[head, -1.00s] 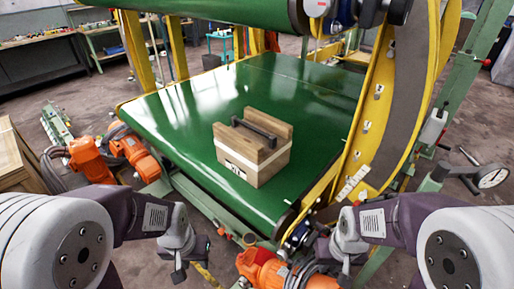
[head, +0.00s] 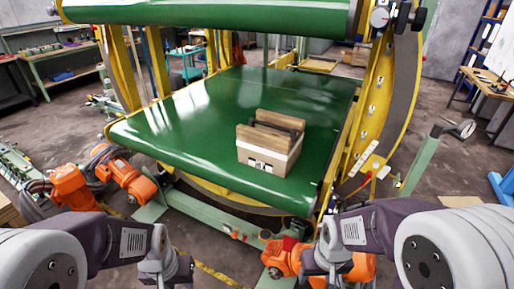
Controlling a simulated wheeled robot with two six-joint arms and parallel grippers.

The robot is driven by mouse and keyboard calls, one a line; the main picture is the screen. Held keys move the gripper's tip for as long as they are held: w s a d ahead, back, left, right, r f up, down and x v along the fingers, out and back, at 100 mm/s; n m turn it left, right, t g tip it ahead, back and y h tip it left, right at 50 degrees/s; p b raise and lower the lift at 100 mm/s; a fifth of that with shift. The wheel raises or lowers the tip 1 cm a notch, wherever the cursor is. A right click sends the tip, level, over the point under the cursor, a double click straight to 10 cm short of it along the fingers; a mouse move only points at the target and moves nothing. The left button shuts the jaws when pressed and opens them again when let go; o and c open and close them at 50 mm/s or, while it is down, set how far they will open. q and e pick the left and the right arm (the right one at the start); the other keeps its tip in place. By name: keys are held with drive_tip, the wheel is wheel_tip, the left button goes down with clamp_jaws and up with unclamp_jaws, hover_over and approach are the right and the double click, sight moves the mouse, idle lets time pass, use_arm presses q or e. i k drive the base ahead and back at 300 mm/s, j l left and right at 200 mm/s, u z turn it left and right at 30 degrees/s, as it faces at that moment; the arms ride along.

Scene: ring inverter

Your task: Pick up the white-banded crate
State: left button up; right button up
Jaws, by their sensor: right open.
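The white-banded crate (head: 262,157) is a wooden box with a pale band around it, a dark handle bar across its top and a black-and-white label low on its front. It sits upright on the green conveyor belt (head: 190,120), right of the middle and toward the near edge. My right gripper (head: 318,272) is open, low in front of the belt and apart from the crate. My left gripper (head: 168,278) is at the bottom edge, left of the crate and away from it; its jaw opening is unclear.
Orange motors (head: 72,190) stand at the left of the belt. A yellow ring frame (head: 378,125) rises on the right, beside a green post with a dial (head: 464,129). A second green belt (head: 210,15) hangs above. The belt around the crate is clear.

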sight(271, 143)
drive_tip(key=i+j, duration=0.15)
drive_tip(key=j, duration=0.25)
drive_tip(key=i+j+z, duration=0.15)
drive_tip(key=j, duration=0.3)
drive_tip(key=i+j, duration=0.1)
drive_tip(key=j, duration=0.3)
drive_tip(key=i+j+z, duration=0.15)
drive_tip(key=j, duration=0.3)
drive_tip(key=i+j+z, duration=0.15)
drive_tip(key=i, duration=0.35)
drive_tip(key=i+j+z, duration=0.1)
drive_tip(key=i+j, duration=0.3)
drive_tip(key=i, duration=0.1)
